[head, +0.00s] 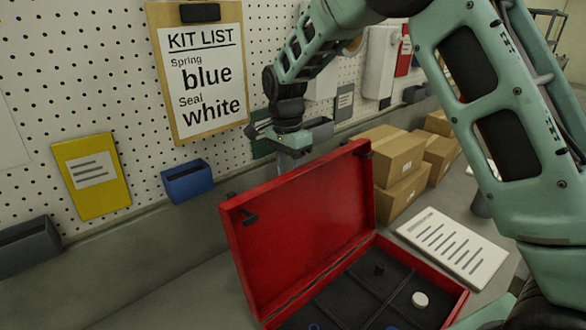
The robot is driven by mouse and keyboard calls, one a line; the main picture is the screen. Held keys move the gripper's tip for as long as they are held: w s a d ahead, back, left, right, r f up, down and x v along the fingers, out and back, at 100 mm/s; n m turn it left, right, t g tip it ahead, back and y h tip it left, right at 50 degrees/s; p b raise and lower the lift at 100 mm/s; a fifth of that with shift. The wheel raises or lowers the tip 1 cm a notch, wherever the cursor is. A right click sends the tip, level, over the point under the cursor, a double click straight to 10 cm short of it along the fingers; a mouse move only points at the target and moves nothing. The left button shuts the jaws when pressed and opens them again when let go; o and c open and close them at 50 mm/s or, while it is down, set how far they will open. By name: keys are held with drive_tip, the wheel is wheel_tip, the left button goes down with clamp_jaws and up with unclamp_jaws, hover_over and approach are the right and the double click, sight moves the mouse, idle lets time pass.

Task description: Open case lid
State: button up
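The red case (440,282) lies on the bench at the lower right, cut off by the bottom edge of the head view. Its red lid (305,235) is raised and stands steeply tilted back on the left side, showing its inner face. My gripper (296,152) is just behind and above the lid's upper edge. Its fingertips are hard to make out, and I cannot tell whether it touches the lid or is open.
A pegboard wall behind carries a kit list (203,75) reading spring blue, seal white, a yellow card (92,175) and a blue bin (187,181). Cardboard boxes (400,155) and a printed sheet (453,245) lie right of the case. The bench left of the lid is clear.

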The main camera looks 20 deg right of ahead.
drive_tip(key=shift+d+r, duration=0.15)
drive_tip(key=shift+r, duration=0.05)
idle(0.7)
wheel_tip(320, 180, up, 12)
drive_tip(key=b, duration=0.4)
drive_tip(key=shift+w+a, duration=0.2)
drive_tip(key=shift+w, duration=0.15)
idle(0.3)
